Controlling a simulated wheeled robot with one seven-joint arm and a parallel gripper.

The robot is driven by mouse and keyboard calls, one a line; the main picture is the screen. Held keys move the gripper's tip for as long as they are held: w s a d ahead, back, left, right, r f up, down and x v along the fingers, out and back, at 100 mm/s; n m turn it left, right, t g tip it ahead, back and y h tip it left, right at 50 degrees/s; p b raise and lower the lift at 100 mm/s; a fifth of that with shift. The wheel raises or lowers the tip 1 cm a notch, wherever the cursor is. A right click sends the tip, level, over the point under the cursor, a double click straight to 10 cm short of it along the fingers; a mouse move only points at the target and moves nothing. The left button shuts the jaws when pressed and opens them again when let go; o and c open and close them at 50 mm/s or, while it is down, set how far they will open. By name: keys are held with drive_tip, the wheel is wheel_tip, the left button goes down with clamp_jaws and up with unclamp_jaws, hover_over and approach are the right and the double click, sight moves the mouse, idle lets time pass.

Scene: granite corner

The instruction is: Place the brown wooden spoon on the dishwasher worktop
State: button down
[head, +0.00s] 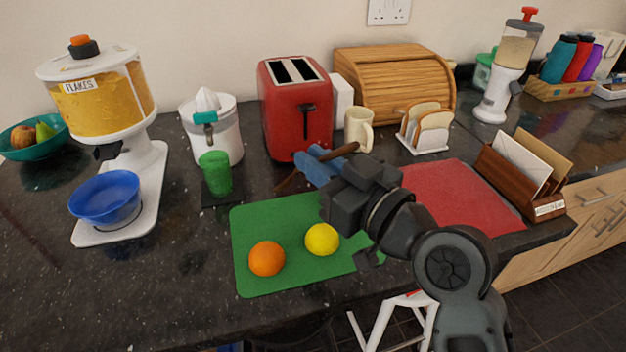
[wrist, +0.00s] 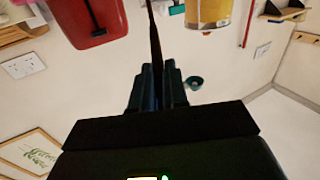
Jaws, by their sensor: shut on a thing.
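My gripper (head: 308,163) is shut on the brown wooden spoon (head: 343,150), above the counter in front of the red toaster. Its blue fingers cover the spoon's middle; a thin brown part shows on either side of them. In the wrist view the spoon (wrist: 155,38) rises dark and thin from between the fingers (wrist: 158,80). The dark granite worktop (head: 165,285) runs along the wall. No dishwasher front is visible, so I cannot tell which stretch lies over it.
A green mat (head: 255,220) carries an orange (head: 266,258) and a lemon (head: 322,239). A red mat (head: 455,195) lies bare to its right. The toaster (head: 295,110), green glass (head: 215,172), mug (head: 359,130), toast rack (head: 425,130) and letter holder (head: 515,180) stand around my arm.

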drive_tip(key=shift+a+f, duration=0.3)
drive_tip(key=shift+f, duration=1.9)
drive_tip(key=shift+f, duration=0.15)
drive_tip(key=c, duration=1.1)
unclamp_jaws()
drive_tip(key=shift+c, duration=0.2)
drive_tip(key=b, duration=0.3)
approach(295, 173)
drive_tip(key=v, duration=0.6)
drive_tip(key=shift+s, duration=0.15)
drive_tip(key=shift+d, duration=0.1)
